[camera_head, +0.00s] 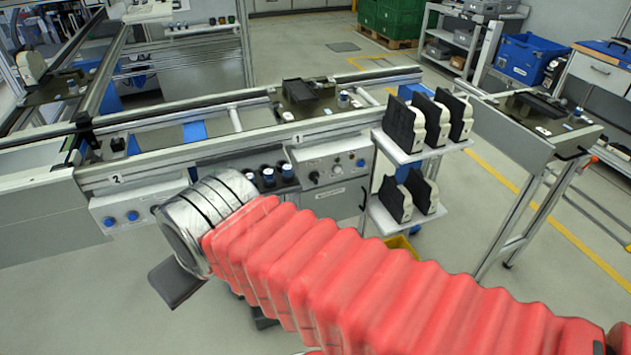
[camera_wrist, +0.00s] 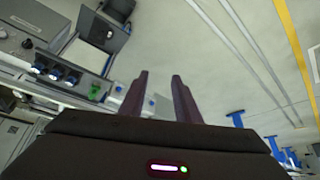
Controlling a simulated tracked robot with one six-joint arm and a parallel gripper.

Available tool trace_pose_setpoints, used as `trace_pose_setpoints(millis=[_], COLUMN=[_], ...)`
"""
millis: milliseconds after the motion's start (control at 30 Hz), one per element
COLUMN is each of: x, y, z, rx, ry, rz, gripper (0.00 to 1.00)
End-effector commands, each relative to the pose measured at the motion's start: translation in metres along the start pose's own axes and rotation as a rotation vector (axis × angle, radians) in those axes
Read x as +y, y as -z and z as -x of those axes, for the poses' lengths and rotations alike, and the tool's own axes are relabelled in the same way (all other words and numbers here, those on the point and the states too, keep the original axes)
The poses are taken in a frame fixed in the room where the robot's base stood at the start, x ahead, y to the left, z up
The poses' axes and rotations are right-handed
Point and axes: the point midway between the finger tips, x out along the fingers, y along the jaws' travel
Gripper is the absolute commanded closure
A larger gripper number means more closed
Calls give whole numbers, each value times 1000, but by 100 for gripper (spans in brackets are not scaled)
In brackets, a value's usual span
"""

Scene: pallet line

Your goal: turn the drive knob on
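A grey control panel (camera_head: 336,188) under the conveyor, by the sign 1, carries a black knob (camera_head: 314,177) and lighter round controls. A second panel (camera_head: 150,203), by the sign 2, has blue round knobs (camera_head: 133,215). I cannot read which control is the drive knob. In the wrist view, a dark knob (camera_wrist: 27,43) shows on a panel at the upper left, away from my fingers. My gripper (camera_wrist: 159,76) is open and empty, its two dark fingers apart over bare floor. In the head view, my red-sleeved arm hides most of it.
A white two-level rack (camera_head: 408,152) with several black-and-white parts is right of the first panel. A yellow bin (camera_head: 402,245) sits below it. Conveyor rails run across above. The floor in front of the second panel is clear.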

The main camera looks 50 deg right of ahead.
Motion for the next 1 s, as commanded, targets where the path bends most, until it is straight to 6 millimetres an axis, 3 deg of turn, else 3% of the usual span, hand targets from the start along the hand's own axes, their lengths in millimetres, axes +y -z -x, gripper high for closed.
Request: trace_pose_setpoints(millis=[267,467,667,1000], x=[2,17,56,139], y=[2,20,49,83], z=[-1,-16,-45,-101], rx=[1,11,34,74], ry=[-4,-43,-110,-221], rz=[-4,-35,-84,-157], gripper=[70,70,70,70])
